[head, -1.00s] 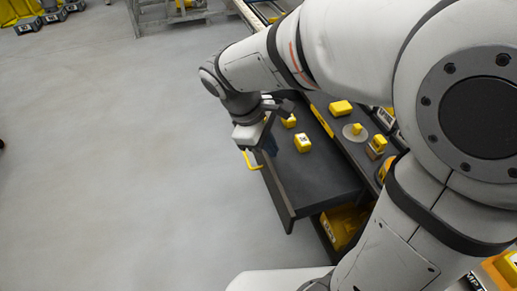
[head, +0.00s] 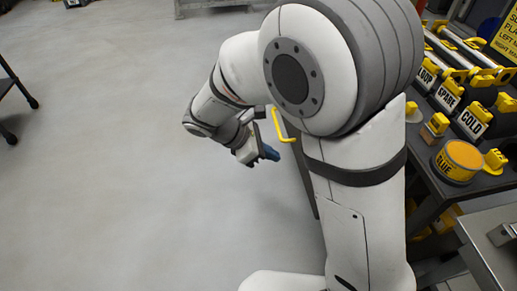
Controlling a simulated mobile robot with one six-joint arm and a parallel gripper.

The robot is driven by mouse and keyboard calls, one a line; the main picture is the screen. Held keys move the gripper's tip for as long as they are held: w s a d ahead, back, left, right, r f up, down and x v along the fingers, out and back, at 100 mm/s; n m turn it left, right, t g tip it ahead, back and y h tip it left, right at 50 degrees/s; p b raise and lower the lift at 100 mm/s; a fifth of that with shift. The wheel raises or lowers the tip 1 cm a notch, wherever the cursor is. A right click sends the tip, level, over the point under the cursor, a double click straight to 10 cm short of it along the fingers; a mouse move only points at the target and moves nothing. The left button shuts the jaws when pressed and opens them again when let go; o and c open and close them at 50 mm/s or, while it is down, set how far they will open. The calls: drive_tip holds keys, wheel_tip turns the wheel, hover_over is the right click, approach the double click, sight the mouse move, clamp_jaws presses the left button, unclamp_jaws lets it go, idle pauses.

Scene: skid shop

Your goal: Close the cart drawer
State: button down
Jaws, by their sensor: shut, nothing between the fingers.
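The cart drawer shows only as a narrow dark strip of its front (head: 304,176), just left of my arm. My arm hides the rest of it, so I cannot tell how far out it stands. Its yellow bar handle (head: 281,128) sticks out to the left at the top of the front. My gripper (head: 269,153), with blue fingertips, is shut and empty. It is below and slightly left of the handle in the picture, outside the drawer front. It looks apart from the handle; I cannot tell whether it touches the front.
The dark cart top (head: 434,183) at right carries a yellow round tin (head: 458,162) and several yellow blocks with labels. A grey metal surface (head: 497,245) is at lower right. Open grey floor (head: 110,170) lies to the left, with a dark-legged stand (head: 14,88) at the far left.

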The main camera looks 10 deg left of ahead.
drive_tip(key=d, duration=0.1)
drive_tip(key=w+d+f, duration=0.1)
drive_tip(key=d, duration=0.1)
drive_tip(key=d+b, duration=0.1)
drive_tip(key=d, duration=0.1)
drive_tip(key=shift+w+d+f, duration=0.2)
drive_tip(key=shift+w+f, duration=0.05)
